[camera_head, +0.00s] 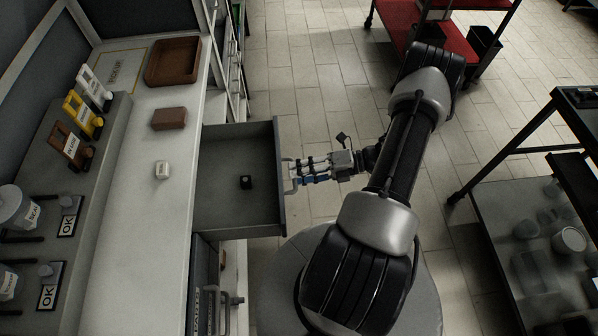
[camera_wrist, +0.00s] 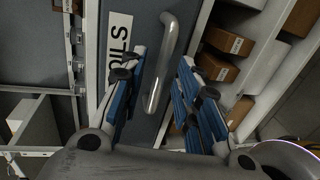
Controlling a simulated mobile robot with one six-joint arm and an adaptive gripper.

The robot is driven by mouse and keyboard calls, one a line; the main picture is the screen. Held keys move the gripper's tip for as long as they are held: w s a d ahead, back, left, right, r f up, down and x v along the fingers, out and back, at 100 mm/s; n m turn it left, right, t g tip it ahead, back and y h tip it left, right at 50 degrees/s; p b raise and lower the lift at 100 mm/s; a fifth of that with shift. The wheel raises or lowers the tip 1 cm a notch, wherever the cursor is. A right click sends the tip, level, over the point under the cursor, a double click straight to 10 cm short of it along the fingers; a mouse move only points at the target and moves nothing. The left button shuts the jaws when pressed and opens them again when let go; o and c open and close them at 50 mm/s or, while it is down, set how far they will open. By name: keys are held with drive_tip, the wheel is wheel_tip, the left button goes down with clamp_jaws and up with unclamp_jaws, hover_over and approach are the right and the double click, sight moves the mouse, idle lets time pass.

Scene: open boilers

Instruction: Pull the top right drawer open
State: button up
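The drawer (camera_head: 222,202) in the head view stands pulled out from the white counter, its inside showing. Its grey front panel bears a curved metal handle (camera_head: 288,188). In the wrist view the handle (camera_wrist: 165,62) runs between my two blue-padded fingers, beside a white label ending in "OILS". My gripper (camera_head: 296,172) is at the outer side of the drawer front, close to the handle. In the wrist view my gripper (camera_wrist: 162,75) has its fingers apart, with gaps on both sides of the handle. Contact is not clear.
A small black object (camera_head: 246,182) lies in the drawer. The counter (camera_head: 150,215) holds a brown tray (camera_head: 173,62), a brown block (camera_head: 169,118) and a small white item (camera_head: 162,170). Another handle (camera_head: 225,300) shows below. A dark-framed rack (camera_head: 520,215) stands at right; tiled floor lies between.

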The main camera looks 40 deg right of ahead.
drive_tip(key=v, duration=1.1)
drive_tip(key=shift+d, duration=0.2)
drive_tip(key=shift+s, duration=0.15)
drive_tip(key=w+a+r+n+g+h, duration=0.3)
drive_tip(key=a+r+n+g, duration=0.3)
drive_tip(key=r+n, duration=0.4)
drive_tip(key=w+a+r+n+g+h, duration=0.2)
drive_tip(key=w+a+r+n+g, duration=0.15)
drive_tip(key=a+r+n, duration=0.6)
drive_tip(key=s+a+r+n+t+h, duration=0.2)
drive_tip(key=s+a+r+n+h, duration=0.1)
drive_tip(key=n, duration=0.9)
drive_tip(key=s+a+r+n+t+h, duration=0.3)
drive_tip(key=s+a+r+n, duration=0.3)
drive_tip(key=n, duration=0.5)
wheel_tip(320, 180, up, 2)
drive_tip(key=shift+a+r+n+h, duration=0.15)
drive_tip(key=shift+a+n+h, duration=0.2)
drive_tip(key=shift+a+h, duration=0.6)
